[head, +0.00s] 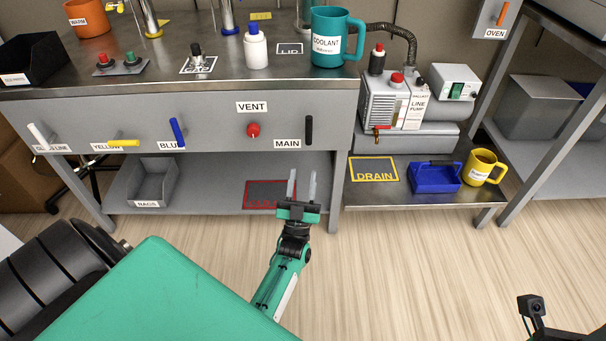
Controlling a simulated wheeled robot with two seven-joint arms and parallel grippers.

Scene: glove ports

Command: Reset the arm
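My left gripper (301,176) is at the centre of the head view, with its green and black arm reaching up from the bottom. Its two pale fingers are apart with nothing between them. They point toward the bench's lower shelf, just right of a red-outlined dark mat (264,197) and below the black MAIN handle (309,130). I cannot tell how far they are from the bench. At the bottom right corner, a black camera-like part and a bit of green seem to belong to my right arm; its fingers are out of the frame.
The bench front (210,108) carries several coloured handles and a red VENT knob (253,130). A teal coolant mug (332,40) stands on top. A pump (398,100), blue bin (434,178) and yellow mug (482,167) stand right. Open floor (420,270) lies in front.

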